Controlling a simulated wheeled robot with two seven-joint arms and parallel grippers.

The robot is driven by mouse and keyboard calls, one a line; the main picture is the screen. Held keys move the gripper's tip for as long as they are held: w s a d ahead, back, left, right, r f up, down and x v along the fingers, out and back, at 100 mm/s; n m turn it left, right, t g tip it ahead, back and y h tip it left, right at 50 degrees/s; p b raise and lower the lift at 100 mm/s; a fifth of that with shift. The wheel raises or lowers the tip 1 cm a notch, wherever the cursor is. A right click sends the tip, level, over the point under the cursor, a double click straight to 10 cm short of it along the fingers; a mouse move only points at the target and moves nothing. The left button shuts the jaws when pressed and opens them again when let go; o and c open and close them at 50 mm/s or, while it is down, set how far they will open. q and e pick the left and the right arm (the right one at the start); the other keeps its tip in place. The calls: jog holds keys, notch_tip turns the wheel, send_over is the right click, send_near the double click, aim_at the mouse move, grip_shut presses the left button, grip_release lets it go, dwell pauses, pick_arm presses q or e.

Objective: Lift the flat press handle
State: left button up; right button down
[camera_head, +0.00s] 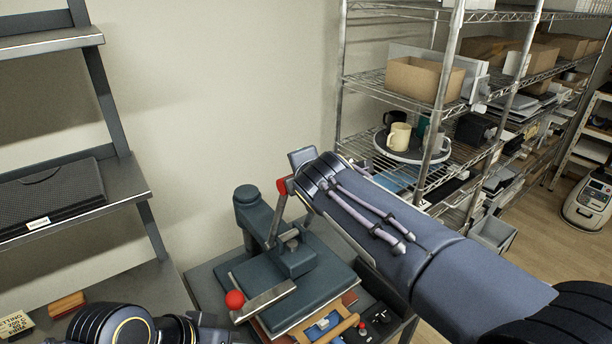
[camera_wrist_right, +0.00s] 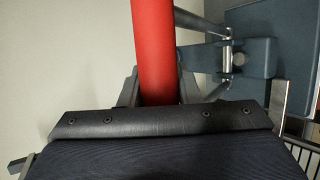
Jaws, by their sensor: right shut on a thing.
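The flat press (camera_head: 320,292) is a dark blue-green machine with a broad flat plate and a post at its back left. Its metal lever (camera_head: 275,222) rises steeply to a red handle grip (camera_head: 282,186). My right gripper (camera_head: 290,184) is shut on this grip at the lever's top.
A red ball knob (camera_head: 235,299) is at the press's front left. A wooden piece with a blue part (camera_head: 325,322) lies in front. A wire shelf (camera_head: 390,85) with boxes and a round tray of mugs (camera_head: 381,142) stands behind my right arm. A dark shelf (camera_head: 75,205) is left.

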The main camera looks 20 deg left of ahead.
jog(key=shift+f, duration=0.5)
jog(key=c, duration=1.2)
grip_release()
jog(key=shift+o, duration=0.6)
jog(key=shift+r, duration=0.25)
jog(key=shift+s+d+r+b, duration=0.25)
jog(key=shift+s+b, duration=0.1)
jog(key=shift+s, duration=0.1)
jog(key=b+v, duration=0.2)
jog(key=v, duration=0.4)
jog(key=shift+s+r, duration=0.2)
jog(key=shift+s, duration=0.1)
